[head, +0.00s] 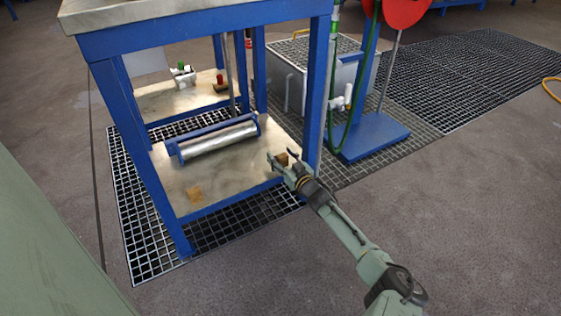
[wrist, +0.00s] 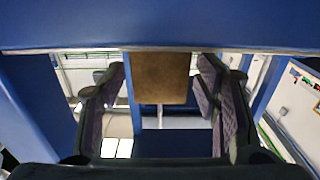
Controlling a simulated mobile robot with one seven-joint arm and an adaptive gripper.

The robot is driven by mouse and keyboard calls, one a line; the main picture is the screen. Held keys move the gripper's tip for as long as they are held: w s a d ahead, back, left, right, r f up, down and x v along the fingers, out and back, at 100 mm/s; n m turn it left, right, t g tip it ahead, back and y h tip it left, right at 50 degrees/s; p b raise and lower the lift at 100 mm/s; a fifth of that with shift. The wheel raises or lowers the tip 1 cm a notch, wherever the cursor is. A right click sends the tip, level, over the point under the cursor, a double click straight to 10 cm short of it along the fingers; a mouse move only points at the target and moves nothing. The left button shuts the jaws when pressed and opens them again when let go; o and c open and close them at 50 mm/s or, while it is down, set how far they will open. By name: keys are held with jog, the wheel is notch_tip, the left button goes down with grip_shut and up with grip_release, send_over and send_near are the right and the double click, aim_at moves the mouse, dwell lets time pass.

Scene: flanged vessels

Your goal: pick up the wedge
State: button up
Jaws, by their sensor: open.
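A brown block that looks like the wedge (head: 283,160) is at the right front part of the lower shelf of the blue-framed table. In the wrist view the brown block (wrist: 160,78) shows as a plain brown face between the fingers. My gripper (head: 281,157) is open, with one finger on each side of the block. In the wrist view a narrow gap shows between the block and each finger of my gripper (wrist: 163,88). The block's underside and far side are hidden.
A blue table leg (head: 318,95) stands close to my gripper. The tabletop (head: 150,8) overhangs the shelf. Open floor lies at the right.

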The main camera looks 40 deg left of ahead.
jog(key=shift+c, duration=0.4)
jog(key=c, duration=1.2)
jog(key=shift+r, duration=0.1)
